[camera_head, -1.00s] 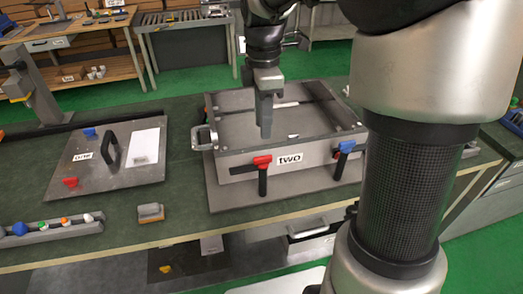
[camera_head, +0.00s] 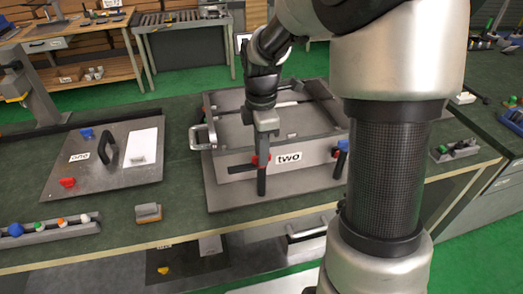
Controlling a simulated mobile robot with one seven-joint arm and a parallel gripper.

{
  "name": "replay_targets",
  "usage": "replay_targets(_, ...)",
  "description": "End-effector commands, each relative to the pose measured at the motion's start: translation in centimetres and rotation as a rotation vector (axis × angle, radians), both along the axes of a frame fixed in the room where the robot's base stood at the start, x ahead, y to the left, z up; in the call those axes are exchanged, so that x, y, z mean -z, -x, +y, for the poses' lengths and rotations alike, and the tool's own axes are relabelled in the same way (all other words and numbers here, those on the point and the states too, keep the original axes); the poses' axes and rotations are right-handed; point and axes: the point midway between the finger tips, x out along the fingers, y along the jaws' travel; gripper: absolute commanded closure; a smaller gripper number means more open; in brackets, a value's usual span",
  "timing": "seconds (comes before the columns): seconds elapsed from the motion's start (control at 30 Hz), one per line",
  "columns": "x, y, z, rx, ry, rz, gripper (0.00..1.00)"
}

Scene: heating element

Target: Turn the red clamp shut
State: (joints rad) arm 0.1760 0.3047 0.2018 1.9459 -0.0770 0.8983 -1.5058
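The red clamp (camera_head: 255,161) is on the front wall of the grey box labelled "two" (camera_head: 310,172). Its black handle (camera_head: 262,184) points down, and a dark bar reaches left from it. My gripper (camera_head: 264,155) points down right at the clamp and hides much of its red part. I cannot tell whether it touches the clamp. The fingers look like one narrow grey piece, so whether they are open or shut does not show. A blue clamp (camera_head: 342,145) is on the same wall, further right, partly beside my arm.
A metal handle (camera_head: 197,136) sticks out on the box's left side. A plate labelled "one" (camera_head: 120,180) with a black handle lies to the left. A small grey-orange block (camera_head: 148,213) lies near the table's front edge. My arm covers the right side.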

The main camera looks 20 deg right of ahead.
Motion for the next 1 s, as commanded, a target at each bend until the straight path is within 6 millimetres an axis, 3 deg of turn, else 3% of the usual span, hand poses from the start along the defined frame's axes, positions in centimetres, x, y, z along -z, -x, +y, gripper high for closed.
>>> replay_targets(0.03,-0.02,-0.01,0.0,0.0,0.0,0.0,0.89)
replay_targets(0.1,-0.02,-0.01,0.0,0.0,0.0,0.0,1.0)
replay_targets(0.57,-0.08,-0.01,0.0,0.032,0.0,0.0,1.0)
replay_targets(1.0,-0.12,-0.02,0.01,0.334,0.001,-0.001,1.0)
